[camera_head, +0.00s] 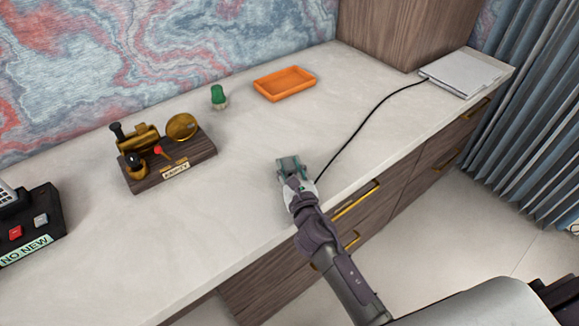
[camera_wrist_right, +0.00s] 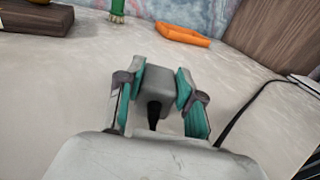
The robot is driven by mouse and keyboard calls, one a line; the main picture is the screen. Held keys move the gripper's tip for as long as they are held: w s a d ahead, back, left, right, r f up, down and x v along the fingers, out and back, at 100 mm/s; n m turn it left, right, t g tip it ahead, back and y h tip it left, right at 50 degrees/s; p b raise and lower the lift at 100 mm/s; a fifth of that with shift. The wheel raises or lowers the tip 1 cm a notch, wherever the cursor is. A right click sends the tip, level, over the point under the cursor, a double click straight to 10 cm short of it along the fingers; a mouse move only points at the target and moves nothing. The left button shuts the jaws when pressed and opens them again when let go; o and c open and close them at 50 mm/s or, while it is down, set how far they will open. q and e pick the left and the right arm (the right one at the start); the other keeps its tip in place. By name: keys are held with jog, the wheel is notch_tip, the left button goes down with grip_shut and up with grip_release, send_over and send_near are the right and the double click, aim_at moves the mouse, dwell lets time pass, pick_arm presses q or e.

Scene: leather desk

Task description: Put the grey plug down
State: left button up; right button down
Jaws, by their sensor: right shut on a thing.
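The grey plug (camera_wrist_right: 152,93) is between the green-padded fingers of my right gripper (camera_wrist_right: 158,92) in the right wrist view. A dark cable end shows below the plug. In the head view my right gripper (camera_head: 290,165) is shut on the plug over the front part of the pale desk top (camera_head: 240,170). The plug itself is hard to make out there. I cannot tell whether the plug touches the desk. The black cable (camera_head: 365,125) runs from near the gripper to a flat silver device (camera_head: 460,73) at the right. My left gripper is out of view.
An orange tray (camera_head: 284,84) and a green-topped brush (camera_head: 218,96) stand toward the back. A wooden block with brass parts (camera_head: 170,160) stands left of the gripper. A dark device labelled NO NEW (camera_head: 28,235) is at far left. Bare desk surrounds the gripper.

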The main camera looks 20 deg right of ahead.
jog(key=c, duration=0.7)
grip_release()
jog(key=shift+s+f, duration=0.1)
jog(key=shift+f, duration=0.2)
jog(key=shift+c, duration=0.2)
jog(key=shift+f, duration=0.1)
jog(key=shift+r+p, duration=0.5)
jog(key=shift+s, duration=0.3)
jog(key=s, duration=0.7)
jog(key=s+r+b, duration=0.1)
jog(key=s, duration=0.3)
jog(key=shift+s+a+r, duration=0.1)
jog(key=shift+s+a, duration=0.05)
jog(key=shift+a, duration=0.1)
